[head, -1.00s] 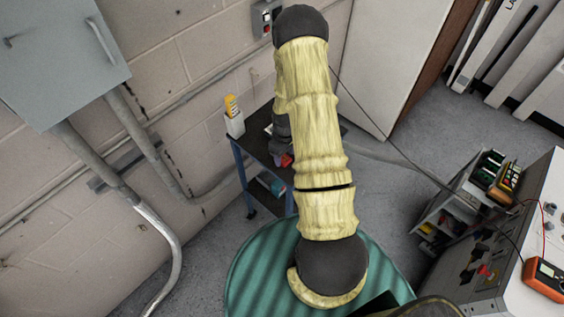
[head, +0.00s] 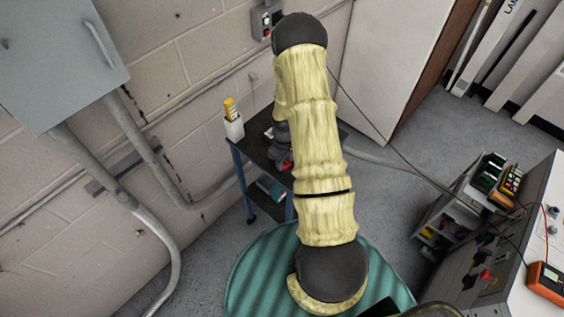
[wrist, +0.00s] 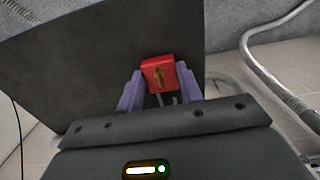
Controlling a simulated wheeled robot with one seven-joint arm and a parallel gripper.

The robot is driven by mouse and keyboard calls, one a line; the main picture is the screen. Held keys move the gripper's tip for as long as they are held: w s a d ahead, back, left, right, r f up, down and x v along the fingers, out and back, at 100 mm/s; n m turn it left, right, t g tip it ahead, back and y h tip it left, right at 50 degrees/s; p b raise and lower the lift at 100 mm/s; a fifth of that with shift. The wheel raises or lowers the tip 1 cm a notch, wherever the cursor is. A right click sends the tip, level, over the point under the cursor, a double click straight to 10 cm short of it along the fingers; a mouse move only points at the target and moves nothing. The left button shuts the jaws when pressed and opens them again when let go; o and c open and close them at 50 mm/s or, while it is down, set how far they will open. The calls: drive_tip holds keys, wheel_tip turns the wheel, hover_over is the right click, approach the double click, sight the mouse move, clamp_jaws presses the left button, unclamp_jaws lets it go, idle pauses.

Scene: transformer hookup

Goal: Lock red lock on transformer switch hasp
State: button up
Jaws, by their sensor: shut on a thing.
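The red lock (wrist: 160,75) shows in the wrist view between the two purple fingers of my gripper (wrist: 160,92). My gripper is shut on it. A yellowish mark shows on the lock's face, and thin grey shackle legs show below its body. The dark top of the cart (wrist: 65,70) lies behind the lock; I cannot tell whether the lock touches it. In the head view my arm hides most of the gripper, which sits over the cart (head: 253,146). I cannot make out a switch hasp in either view.
A grey wall box (head: 60,60) with conduits is at the left. A small switch box (head: 265,20) is on the wall above the cart. A white holder (head: 234,128) with a yellow item stands on the cart. A control console (head: 525,240) is at the right.

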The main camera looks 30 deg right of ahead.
drive_tip(key=shift+r+p, duration=1.9)
drive_tip(key=shift+r, duration=1.1)
drive_tip(key=shift+f, duration=0.1)
drive_tip(key=shift+a, duration=0.2)
drive_tip(key=w+a+f+m+b, duration=0.1)
drive_tip(key=a+m+b, duration=0.1)
drive_tip(key=a, duration=0.4)
drive_tip(key=w+a+f+m+b, duration=0.1)
drive_tip(key=a+f+m+b, duration=0.1)
drive_tip(key=a, duration=0.5)
drive_tip(key=shift+a+f, duration=0.2)
drive_tip(key=shift+f, duration=0.1)
drive_tip(key=shift+s, duration=0.1)
